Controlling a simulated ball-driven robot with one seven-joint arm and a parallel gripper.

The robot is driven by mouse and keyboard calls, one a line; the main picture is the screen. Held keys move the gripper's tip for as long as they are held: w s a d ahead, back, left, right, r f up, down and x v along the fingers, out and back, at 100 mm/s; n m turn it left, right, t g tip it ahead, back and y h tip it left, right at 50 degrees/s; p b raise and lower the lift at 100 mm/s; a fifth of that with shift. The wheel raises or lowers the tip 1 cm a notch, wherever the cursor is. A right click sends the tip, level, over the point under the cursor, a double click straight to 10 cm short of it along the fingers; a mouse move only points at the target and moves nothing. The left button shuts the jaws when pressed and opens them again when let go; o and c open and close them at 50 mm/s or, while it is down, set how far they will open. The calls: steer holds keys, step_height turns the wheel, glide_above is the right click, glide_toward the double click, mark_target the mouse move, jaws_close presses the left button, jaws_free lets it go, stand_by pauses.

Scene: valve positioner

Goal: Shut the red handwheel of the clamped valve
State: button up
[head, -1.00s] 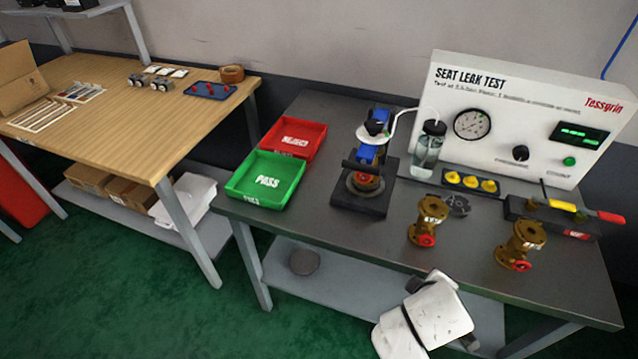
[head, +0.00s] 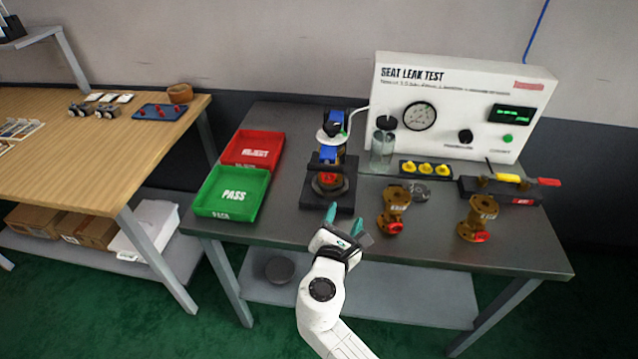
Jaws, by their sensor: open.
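The clamped valve (head: 328,180) sits in a dark fixture (head: 315,203) on the grey bench, with blue clamp parts and a white disc above it. A small red part, which looks like its handwheel (head: 329,177), shows at the front of the valve body; its detail is too small to read. My gripper (head: 346,214) is in front of the fixture, near the bench's front edge. Its teal-tipped fingers are apart and empty, pointing toward the fixture. It appears apart from the valve.
Two loose brass valves with red handwheels, a middle one (head: 393,212) and a right one (head: 478,218), stand right of my gripper. A green PASS tray (head: 231,213) and red REJECT tray (head: 253,148) are left. The leak test panel (head: 455,100) stands behind, with a glass jar (head: 382,150).

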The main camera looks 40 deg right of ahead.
mark_target(328, 179)
steer(key=w+a+n+t, duration=0.3)
steer(key=w+n, duration=0.1)
steer(key=n, duration=0.2)
steer(key=x, duration=1)
steer(key=shift+w+d+r, duration=0.15)
steer(key=shift+d+r, duration=0.15)
steer(key=shift+r, duration=0.1)
steer(key=c, duration=1)
